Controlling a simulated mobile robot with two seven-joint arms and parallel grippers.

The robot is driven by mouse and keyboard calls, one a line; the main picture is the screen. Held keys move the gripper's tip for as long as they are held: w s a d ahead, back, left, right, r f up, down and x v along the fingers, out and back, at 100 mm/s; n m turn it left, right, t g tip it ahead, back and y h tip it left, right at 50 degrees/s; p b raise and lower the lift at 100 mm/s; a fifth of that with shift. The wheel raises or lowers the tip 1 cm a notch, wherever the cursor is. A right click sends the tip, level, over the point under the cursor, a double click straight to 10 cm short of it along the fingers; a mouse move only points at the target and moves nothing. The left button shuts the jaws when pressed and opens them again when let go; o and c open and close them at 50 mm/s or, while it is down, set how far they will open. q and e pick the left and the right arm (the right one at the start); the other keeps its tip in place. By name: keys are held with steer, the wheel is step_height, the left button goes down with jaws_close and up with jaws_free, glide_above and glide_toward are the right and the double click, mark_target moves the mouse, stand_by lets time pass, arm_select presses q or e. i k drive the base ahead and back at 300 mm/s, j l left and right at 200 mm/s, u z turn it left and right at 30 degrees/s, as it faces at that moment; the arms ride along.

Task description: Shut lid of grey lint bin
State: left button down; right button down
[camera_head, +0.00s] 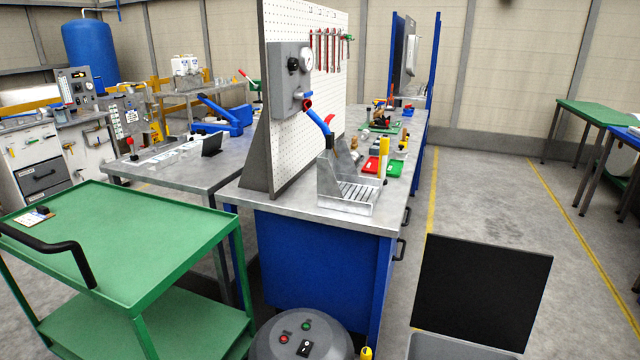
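The grey bin (455,347) stands on the floor at the bottom right, and only its upper part shows; the picture's lower edge cuts off the rest. Its black, flat lid (482,290) stands up, open, along the bin's far side, tilted a little. The inside of the bin cannot be made out. Neither of my grippers is in view.
A round grey machine (300,340) with buttons stands left of the bin, before a blue workbench (320,265). A green cart (115,240) with a black handle is at the left. Open floor (590,300) lies right of the bin.

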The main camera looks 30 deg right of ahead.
mark_target(491, 295)
steer(key=k+l, duration=0.4)
steer(key=k, duration=0.15)
steer(key=k+l+u, duration=0.2)
steer(key=k+l, duration=0.4)
steer(key=k+l+u, duration=0.15)
steer(key=l, duration=0.25)
steer(key=k+l+u, duration=0.15)
steer(key=k+l, duration=0.15)
steer(key=k+l+u, duration=0.1)
steer(key=l, duration=0.2)
steer(key=k+l+u, duration=0.1)
steer(key=l, duration=0.2)
steer(key=k+l+u, duration=0.1)
steer(key=l, duration=0.2)
steer(key=k+l+u, duration=0.1)
steer(key=l, duration=0.2)
steer(key=k+l, duration=0.1)
steer(key=l, duration=0.15)
steer(key=k+l+u, duration=0.15)
steer(key=l, duration=0.15)
steer(key=l+u, duration=0.15)
steer(key=l, duration=0.3)
steer(key=k+l+u, duration=0.1)
steer(key=l, duration=0.3)
steer(key=l+u, duration=0.15)
steer(key=l, duration=0.45)
steer(key=k+l+u, duration=0.15)
steer(key=l, duration=0.4)
steer(key=l+u, duration=0.15)
steer(key=l, duration=0.45)
